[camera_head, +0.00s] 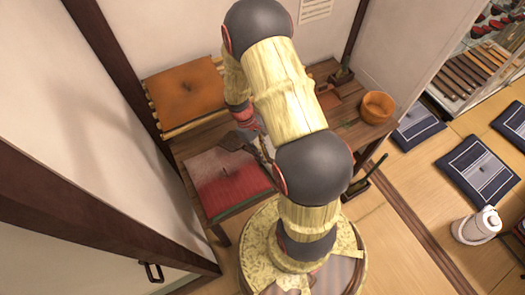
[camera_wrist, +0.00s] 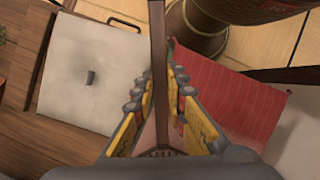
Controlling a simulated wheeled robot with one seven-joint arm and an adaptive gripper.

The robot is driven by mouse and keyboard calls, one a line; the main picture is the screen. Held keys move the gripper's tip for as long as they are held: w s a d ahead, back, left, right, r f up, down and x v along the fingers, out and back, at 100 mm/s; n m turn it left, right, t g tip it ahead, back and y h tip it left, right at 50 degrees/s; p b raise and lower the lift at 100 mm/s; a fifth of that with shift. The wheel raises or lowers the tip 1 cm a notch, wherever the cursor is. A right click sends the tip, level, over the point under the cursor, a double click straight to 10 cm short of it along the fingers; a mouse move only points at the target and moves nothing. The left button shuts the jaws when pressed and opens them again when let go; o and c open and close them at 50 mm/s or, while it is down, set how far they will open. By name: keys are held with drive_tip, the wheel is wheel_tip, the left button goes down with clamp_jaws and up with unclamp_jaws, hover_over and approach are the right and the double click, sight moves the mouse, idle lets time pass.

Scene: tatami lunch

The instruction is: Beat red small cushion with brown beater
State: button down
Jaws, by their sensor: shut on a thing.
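The small red cushion (camera_head: 228,190) lies on a low wooden stand left of my arm in the head view. It is red at the front, paler at the back, with a small dark mark in the middle. A red cloth surface (camera_wrist: 225,95) shows right of my fingers in the wrist view. My gripper (camera_wrist: 160,105) is shut on the handle of the brown beater (camera_wrist: 158,45), which runs up between the yellow finger pads. In the head view the dark beater head (camera_head: 237,141) is over the cushion's back edge; I cannot tell if they touch. My arm hides most of the gripper there.
An orange cushion (camera_head: 187,92) lies on slats behind the red one. A wooden bench (camera_head: 345,108) with an orange bowl (camera_head: 378,106) stands at the back right. A wall stands close on the left.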

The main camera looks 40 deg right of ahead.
wheel_tip(320, 180, down, 2)
drive_tip(key=shift+f, duration=0.1)
wheel_tip(320, 180, up, 10)
drive_tip(key=p, duration=0.6)
drive_tip(key=shift+f+p, duration=0.15)
drive_tip(key=shift+p, duration=0.2)
drive_tip(key=shift+f, duration=0.1)
